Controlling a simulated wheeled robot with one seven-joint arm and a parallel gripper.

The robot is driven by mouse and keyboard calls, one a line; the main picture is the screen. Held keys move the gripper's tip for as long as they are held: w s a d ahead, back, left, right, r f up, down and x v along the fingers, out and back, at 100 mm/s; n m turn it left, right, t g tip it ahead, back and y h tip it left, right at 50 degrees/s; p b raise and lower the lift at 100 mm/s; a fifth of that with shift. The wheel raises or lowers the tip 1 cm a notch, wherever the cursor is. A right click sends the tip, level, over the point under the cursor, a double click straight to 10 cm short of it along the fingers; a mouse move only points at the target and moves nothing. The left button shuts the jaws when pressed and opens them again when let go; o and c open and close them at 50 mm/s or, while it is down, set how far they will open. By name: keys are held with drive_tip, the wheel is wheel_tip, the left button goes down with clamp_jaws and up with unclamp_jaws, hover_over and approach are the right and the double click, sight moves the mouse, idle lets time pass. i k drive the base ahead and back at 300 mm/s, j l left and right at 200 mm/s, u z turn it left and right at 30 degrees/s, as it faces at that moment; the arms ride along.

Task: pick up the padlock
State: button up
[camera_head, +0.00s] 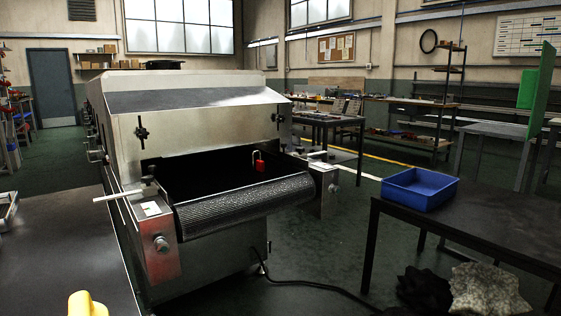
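The padlock (260,166) has a red body and a silver shackle. It is upright on the dark belt (240,200) at the open mouth of the tunnel dryer (200,117), right of the belt's middle. It stands behind the curved front roller edge, with nothing touching it that I can see. My gripper is not in view.
A blue tray (432,202) sits on a dark table (480,225) at right. Another dark table (60,255) is at left, with a yellow object (86,305) cut off at the bottom. A black cable (320,286) and crumpled cloth-like heaps (487,289) lie low at right.

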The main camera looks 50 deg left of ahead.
sight(261, 164)
drive_tip(key=i+j+u, duration=0.1)
drive_tip(key=i+u, duration=0.7)
drive_tip(key=u, duration=0.15)
drive_tip(key=i+l+u, duration=0.2)
drive_tip(key=i+u, duration=0.25)
